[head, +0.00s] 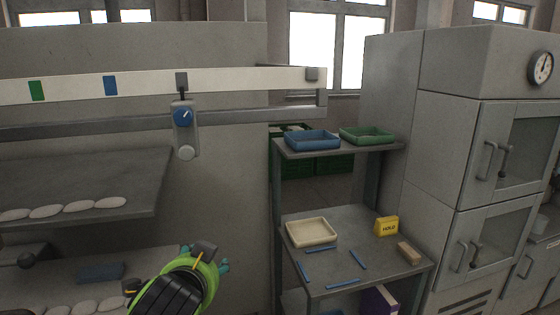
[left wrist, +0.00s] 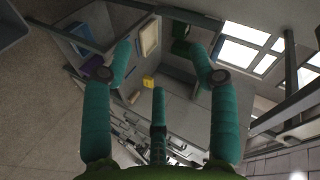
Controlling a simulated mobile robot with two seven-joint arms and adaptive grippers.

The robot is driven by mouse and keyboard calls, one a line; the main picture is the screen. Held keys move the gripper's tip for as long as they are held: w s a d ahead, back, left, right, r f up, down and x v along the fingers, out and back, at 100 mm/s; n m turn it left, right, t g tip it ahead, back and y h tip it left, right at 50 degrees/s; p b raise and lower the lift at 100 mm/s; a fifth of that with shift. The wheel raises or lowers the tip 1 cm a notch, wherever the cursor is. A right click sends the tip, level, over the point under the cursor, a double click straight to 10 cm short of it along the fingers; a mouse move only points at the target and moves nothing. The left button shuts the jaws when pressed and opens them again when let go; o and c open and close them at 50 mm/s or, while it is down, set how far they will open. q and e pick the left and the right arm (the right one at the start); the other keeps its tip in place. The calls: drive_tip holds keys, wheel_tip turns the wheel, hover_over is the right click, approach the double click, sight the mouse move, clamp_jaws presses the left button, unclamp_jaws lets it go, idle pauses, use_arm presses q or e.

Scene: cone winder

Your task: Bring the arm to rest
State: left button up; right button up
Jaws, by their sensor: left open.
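My left arm comes in at the bottom centre of the head view. Its green and black wrist shows, with small teal parts of the left gripper (head: 223,266) past it. The gripper is in front of the grey machine panel, to the left of the shelf rack. In the left wrist view the left gripper (left wrist: 159,65) has its teal fingers spread wide, with nothing between them. My right gripper is in neither view.
The rack (head: 348,220) holds a blue tray (head: 312,140), a green tray (head: 366,136), a cream tray (head: 311,232), a yellow HOLD block (head: 387,226) and blue rods. Grey cabinets (head: 470,140) stand right. A rail (head: 150,86) with a hanging dial unit (head: 184,130) crosses left.

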use_arm(q)
drive_tip(key=s+a+f+n+g, duration=0.2)
drive_tip(key=s+f+n+g, duration=0.1)
drive_tip(key=s+f, duration=0.65)
drive_tip(key=s+a+f+n+g+h, duration=0.1)
drive_tip(key=s+f+n+g, duration=0.15)
drive_tip(key=s+f, duration=0.75)
drive_tip(key=s+a+f+n+g, duration=0.2)
drive_tip(key=s+f+n+g, duration=0.1)
drive_tip(key=s+f, duration=0.65)
wheel_tip(320, 180, down, 27)
drive_tip(key=s+g+b, duration=0.1)
drive_tip(key=g+b, duration=0.1)
drive_tip(key=s+a+f+b, duration=0.1)
drive_tip(key=s+a+f, duration=0.1)
drive_tip(key=s+f, duration=1.3)
drive_tip(key=shift+s+a+f+g+b, duration=0.25)
drive_tip(key=shift+s+a+g+b, duration=0.05)
drive_tip(key=shift+a+g+b, duration=0.15)
drive_tip(key=shift+m, duration=0.25)
